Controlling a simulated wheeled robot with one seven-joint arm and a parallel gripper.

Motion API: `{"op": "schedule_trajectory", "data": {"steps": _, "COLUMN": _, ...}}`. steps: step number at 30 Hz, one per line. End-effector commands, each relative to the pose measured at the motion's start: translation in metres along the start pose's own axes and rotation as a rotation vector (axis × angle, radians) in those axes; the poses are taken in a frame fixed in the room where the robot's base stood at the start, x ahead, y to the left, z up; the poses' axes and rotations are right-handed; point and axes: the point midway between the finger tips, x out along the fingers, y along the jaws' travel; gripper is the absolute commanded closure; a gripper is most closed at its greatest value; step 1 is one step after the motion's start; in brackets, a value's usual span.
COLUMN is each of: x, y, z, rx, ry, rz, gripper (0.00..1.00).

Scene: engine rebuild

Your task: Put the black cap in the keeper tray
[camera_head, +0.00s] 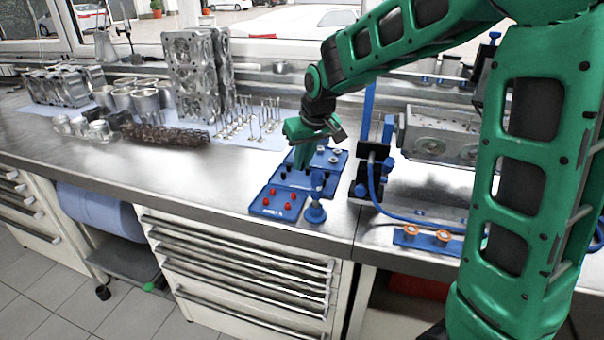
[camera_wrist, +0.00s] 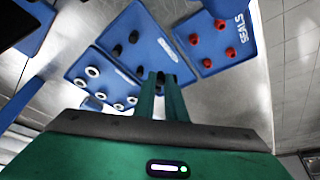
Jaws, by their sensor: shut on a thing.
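My gripper (camera_head: 303,160) reaches down over the blue trays on the bench. Its green fingers (camera_wrist: 160,82) are shut on a small dark piece, which looks like a black cap (camera_wrist: 160,78) and is mostly hidden between the fingertips. I cannot read a keeper label on any tray. Whether the held piece touches the tray I cannot tell.
A blue tray marked SEALS (camera_wrist: 238,12) holds several red caps (camera_head: 287,206). Another blue tray (camera_wrist: 84,56) holds several pale rings (camera_wrist: 93,72). A blue stand (camera_head: 315,213) is right of the trays. Valves (camera_head: 262,120) stand behind; bare bench lies to the left.

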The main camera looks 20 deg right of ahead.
Motion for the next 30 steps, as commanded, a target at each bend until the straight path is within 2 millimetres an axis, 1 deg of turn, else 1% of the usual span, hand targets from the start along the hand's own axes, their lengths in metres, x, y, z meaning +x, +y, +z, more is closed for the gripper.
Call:
{"op": "schedule_trajectory", "data": {"steps": 1, "x": 0.005, "y": 0.005, "z": -0.002, "rx": 0.001, "ry": -0.002, "rz": 0.0, "gripper": 1.0}}
{"op": "schedule_trajectory", "data": {"steps": 3, "x": 0.008, "y": 0.008, "z": -0.003, "rx": 0.0, "ry": -0.001, "rz": 0.0, "gripper": 1.0}}
{"op": "schedule_trajectory", "data": {"steps": 6, "x": 0.011, "y": 0.01, "z": -0.004, "rx": -0.001, "ry": 0.0, "rz": 0.0, "gripper": 1.0}}
{"op": "schedule_trajectory", "data": {"steps": 8, "x": 0.015, "y": 0.01, "z": -0.002, "rx": -0.001, "ry": -0.001, "rz": 0.0, "gripper": 1.0}}
{"op": "schedule_trajectory", "data": {"steps": 16, "x": 0.046, "y": 0.009, "z": 0.011, "rx": 0.0, "ry": -0.002, "rz": 0.0, "gripper": 1.0}}
{"op": "schedule_trajectory", "data": {"steps": 27, "x": 0.049, "y": 0.009, "z": 0.012, "rx": -0.001, "ry": 0.0, "rz": 0.0, "gripper": 1.0}}
{"op": "schedule_trajectory", "data": {"steps": 28, "x": 0.049, "y": 0.009, "z": 0.012, "rx": -0.001, "ry": 0.001, "rz": 0.0, "gripper": 0.82}}
{"op": "schedule_trajectory", "data": {"steps": 29, "x": 0.049, "y": 0.009, "z": 0.012, "rx": -0.001, "ry": 0.001, "rz": 0.0, "gripper": 0.75}}
{"op": "schedule_trajectory", "data": {"steps": 30, "x": 0.049, "y": 0.009, "z": 0.012, "rx": -0.001, "ry": 0.001, "rz": 0.0, "gripper": 0.7}}
